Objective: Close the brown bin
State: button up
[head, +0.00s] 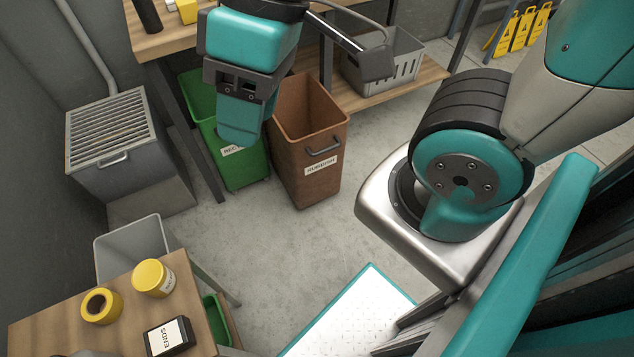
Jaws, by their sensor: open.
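The brown bin (322,165) stands upright on the floor by the workbench, with its top open and its inside showing. It has a dark handle (323,147) and a white label reading RUBBISH (320,167) on its front. No lid shows on it. My gripper (241,128) is open and points down, up and to the left of the brown bin in the picture, in front of the green bin (245,168). It looks apart from the brown bin's handle and hides part of the green bin and its label. Nothing shows between the fingers.
A workbench (168,38) stands behind the bins, with a grey crate (412,68) on its lower shelf. A grey vented box (112,130) is at left. The floor (270,250) before the bins is clear.

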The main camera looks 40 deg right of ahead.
aim_at(306, 132)
jog(key=z, duration=0.5)
jog(key=i, duration=0.6)
jog(key=u, duration=0.7)
jog(key=k, duration=1.6)
jog(key=z, duration=0.7)
jog(key=i, duration=1.05)
jog(key=z, duration=0.05)
